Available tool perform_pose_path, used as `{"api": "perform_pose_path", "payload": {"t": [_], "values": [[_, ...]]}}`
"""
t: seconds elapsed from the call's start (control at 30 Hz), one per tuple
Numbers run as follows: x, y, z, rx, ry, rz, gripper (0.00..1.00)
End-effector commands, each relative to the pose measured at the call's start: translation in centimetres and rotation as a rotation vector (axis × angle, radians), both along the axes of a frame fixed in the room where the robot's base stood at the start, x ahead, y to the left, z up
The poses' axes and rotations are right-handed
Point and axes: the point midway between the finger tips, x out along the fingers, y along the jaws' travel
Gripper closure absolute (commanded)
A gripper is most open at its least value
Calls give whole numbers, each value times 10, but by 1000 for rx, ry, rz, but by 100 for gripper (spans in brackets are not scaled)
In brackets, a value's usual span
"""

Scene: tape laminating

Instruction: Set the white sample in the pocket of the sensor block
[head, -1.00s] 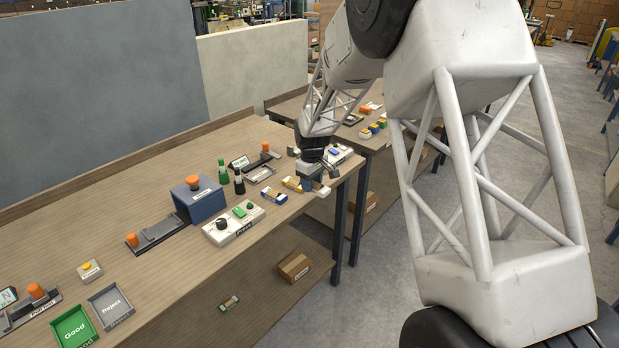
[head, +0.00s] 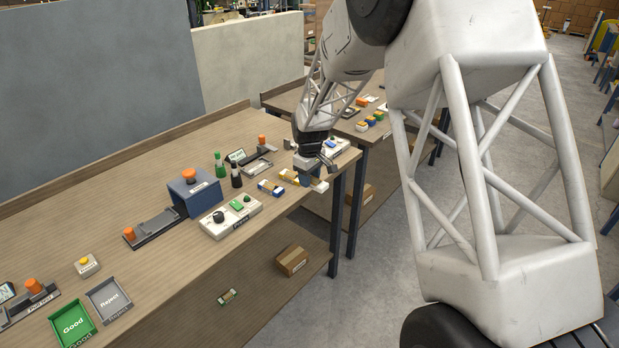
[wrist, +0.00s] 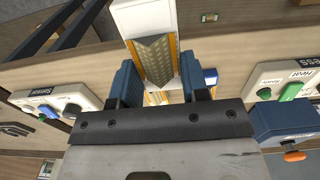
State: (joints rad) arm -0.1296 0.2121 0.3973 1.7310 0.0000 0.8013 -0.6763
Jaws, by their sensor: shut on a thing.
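My gripper (head: 308,164) is low over the front edge of the table near its right end. In the wrist view its blue fingers (wrist: 160,85) are on both sides of a white piece with orange side strips and a grey notched face, which seems to be the white sample (wrist: 146,16). Its pale end (head: 320,187) shows below my gripper in the head view. The white block labelled Sensor (wrist: 60,100) is at the left of the wrist view. It seems to be the block (head: 334,147) just right of my gripper in the head view. Its pocket cannot be made out.
Small yellow-and-white and blue pieces (head: 270,188) lie left of my gripper. A white control box (head: 230,216) and a blue box with an orange knob (head: 190,192) are farther left. Green Good (head: 73,323) and grey Reject (head: 109,299) trays are at the near left.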

Motion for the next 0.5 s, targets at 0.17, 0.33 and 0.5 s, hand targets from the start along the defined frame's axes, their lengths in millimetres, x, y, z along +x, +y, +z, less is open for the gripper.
{"api": "perform_pose_path", "payload": {"t": [0.17,0.33,0.5], "values": [[6,1,1,0,0,21,82],[22,2,3,0,-1,79,82],[47,5,7,0,-1,179,82]]}}
